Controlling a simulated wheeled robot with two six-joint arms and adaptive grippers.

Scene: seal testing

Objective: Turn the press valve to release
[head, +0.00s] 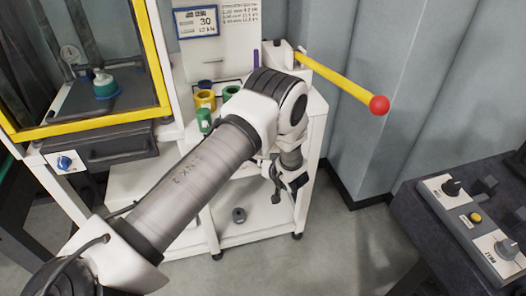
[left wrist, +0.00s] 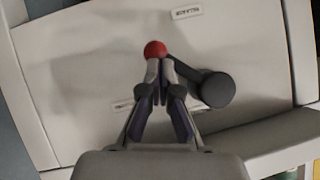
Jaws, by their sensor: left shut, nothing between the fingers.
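My left gripper (head: 278,190) hangs in front of the white cart, low beside its open shelf. In the left wrist view its fingers (left wrist: 157,68) are shut and empty. A small red ball (left wrist: 155,49) shows right at the fingertips; I cannot tell whether they touch it. A dark grey round hub (left wrist: 216,89) with a short arm sits just right of the fingers, against a white panel. This looks like the valve and its handle; the fingers hide part of it. The head view does not show it clearly. My right gripper is out of view.
A yellow lever (head: 345,78) with a red ball end juts right from the cart (head: 312,135). Green and yellow rings (head: 205,99) sit on top. A yellow-framed press cabinet (head: 85,128) with a blue knob (head: 65,162) stands left, a control box (head: 470,222) right.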

